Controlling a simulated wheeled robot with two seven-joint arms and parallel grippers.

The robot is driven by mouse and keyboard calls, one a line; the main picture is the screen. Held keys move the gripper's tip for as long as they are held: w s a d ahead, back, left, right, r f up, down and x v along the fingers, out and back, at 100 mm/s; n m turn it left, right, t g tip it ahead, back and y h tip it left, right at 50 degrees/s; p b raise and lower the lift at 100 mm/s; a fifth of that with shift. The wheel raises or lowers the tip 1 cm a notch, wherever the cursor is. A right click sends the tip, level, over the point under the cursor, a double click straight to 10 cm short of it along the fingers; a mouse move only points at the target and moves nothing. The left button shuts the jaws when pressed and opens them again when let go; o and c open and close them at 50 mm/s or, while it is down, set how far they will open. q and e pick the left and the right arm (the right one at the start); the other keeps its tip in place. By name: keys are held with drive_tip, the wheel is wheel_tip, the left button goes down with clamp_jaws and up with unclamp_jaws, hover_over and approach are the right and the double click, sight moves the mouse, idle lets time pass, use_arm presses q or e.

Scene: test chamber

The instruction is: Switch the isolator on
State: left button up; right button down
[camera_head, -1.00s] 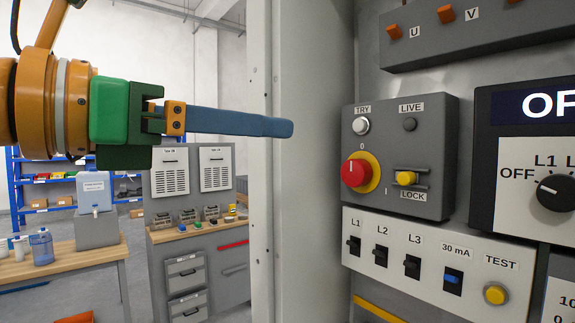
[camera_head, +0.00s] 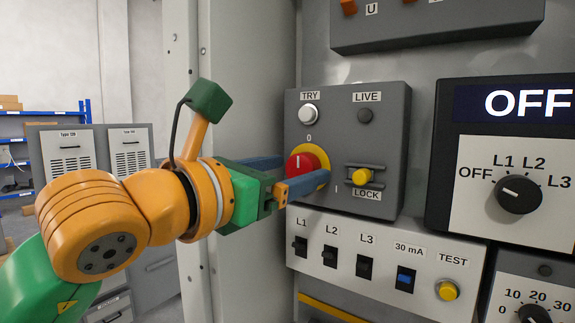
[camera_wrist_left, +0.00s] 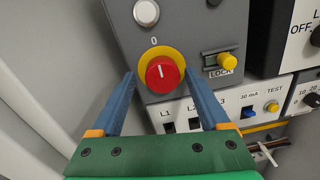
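The isolator is a red rotary knob (camera_head: 299,165) on a yellow disc (camera_head: 322,158), set in a grey box (camera_head: 345,104). Its white mark points up at the "0"; an "I" is printed to the lower right. The knob also shows in the left wrist view (camera_wrist_left: 163,74). My left gripper (camera_head: 306,169) is open, one blue finger on each side of the knob. In the left wrist view the fingertips (camera_wrist_left: 161,80) flank the disc with gaps beside the knob; I cannot tell whether they touch anything. A yellow LOCK tab (camera_head: 362,176) sits right of the knob. My right gripper is not in view.
A white TRY button (camera_head: 308,114) and a dark LIVE lamp (camera_head: 365,116) are above. A breaker strip (camera_head: 330,236) with a yellow TEST button (camera_head: 446,290) lies just below. A rotary selector (camera_head: 519,194) under an "OFF" display is at right. A cabinet wall (camera_head: 235,120) stands close at left.

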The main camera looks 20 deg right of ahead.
use_arm(q)
drive_tip(key=shift+s+d, duration=0.1)
drive_tip(key=shift+d, duration=0.05)
drive_tip(key=c, duration=0.7)
clamp_jaws()
drive_tip(key=shift+m, duration=0.3)
drive_tip(key=m+b, duration=0.1)
drive_tip(key=m, duration=0.1)
drive_tip(key=shift+m, duration=0.4)
drive_tip(key=m, duration=0.4)
drive_tip(key=shift+r+m, duration=0.1)
drive_tip(key=shift+m, duration=0.2)
drive_tip(key=m, duration=0.5)
drive_tip(key=shift+y, duration=0.3)
drive_tip(key=shift+m, duration=2.3)
